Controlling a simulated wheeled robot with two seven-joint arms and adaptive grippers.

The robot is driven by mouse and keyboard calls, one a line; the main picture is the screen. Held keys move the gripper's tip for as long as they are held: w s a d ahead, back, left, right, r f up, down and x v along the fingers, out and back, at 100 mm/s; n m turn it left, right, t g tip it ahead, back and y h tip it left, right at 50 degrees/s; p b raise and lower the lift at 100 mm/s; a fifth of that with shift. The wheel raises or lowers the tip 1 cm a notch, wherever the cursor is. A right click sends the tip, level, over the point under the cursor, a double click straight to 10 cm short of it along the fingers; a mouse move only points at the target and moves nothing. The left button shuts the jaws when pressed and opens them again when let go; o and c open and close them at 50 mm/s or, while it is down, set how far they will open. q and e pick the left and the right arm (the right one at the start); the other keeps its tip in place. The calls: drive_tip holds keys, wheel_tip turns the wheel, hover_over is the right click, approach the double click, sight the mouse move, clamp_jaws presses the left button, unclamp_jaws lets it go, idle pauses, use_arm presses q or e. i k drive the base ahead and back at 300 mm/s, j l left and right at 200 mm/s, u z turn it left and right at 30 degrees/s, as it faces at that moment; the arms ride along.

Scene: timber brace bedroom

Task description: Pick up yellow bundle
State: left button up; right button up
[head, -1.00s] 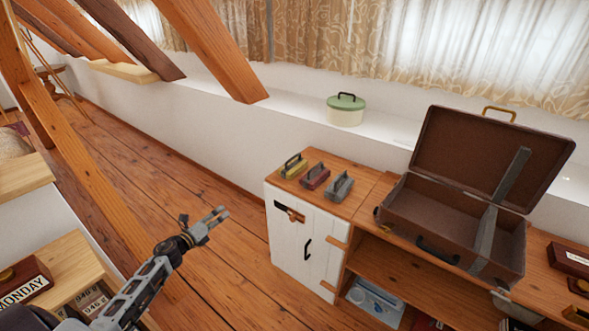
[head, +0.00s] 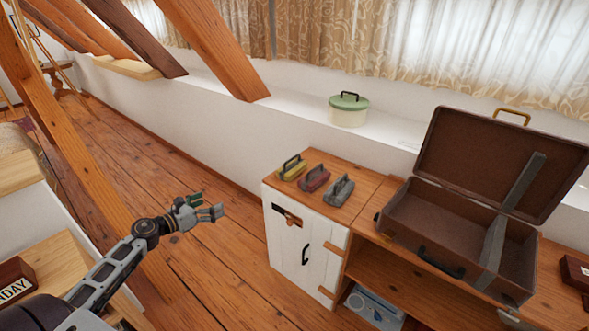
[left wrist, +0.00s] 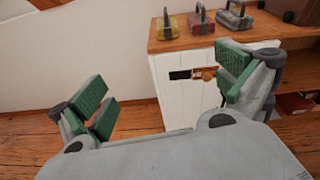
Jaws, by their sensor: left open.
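The yellow bundle (head: 291,169) has a dark handle on top and lies at the left end of the wooden cabinet top. It also shows in the left wrist view (left wrist: 168,27), at the top, beyond the gap between my fingers. My left gripper (head: 207,206) is open and empty, left of the white cabinet and apart from the bundle. Its green-padded fingers (left wrist: 165,90) are spread wide in the left wrist view. My right gripper is not in view.
A red bundle (head: 313,179) and a grey bundle (head: 339,190) stand right of the yellow one. An open brown suitcase (head: 425,225) is further right. A pale green pot (head: 349,110) stands on the ledge behind. A slanted timber brace (head: 75,140) is at the left.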

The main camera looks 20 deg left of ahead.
sight(291, 168)
drive_tip(key=i+l, duration=0.2)
drive_tip(key=i, duration=0.2)
drive_tip(key=i+l, duration=0.15)
drive_tip(key=i, duration=0.25)
drive_tip(key=i+l, duration=0.2)
drive_tip(key=i, duration=0.2)
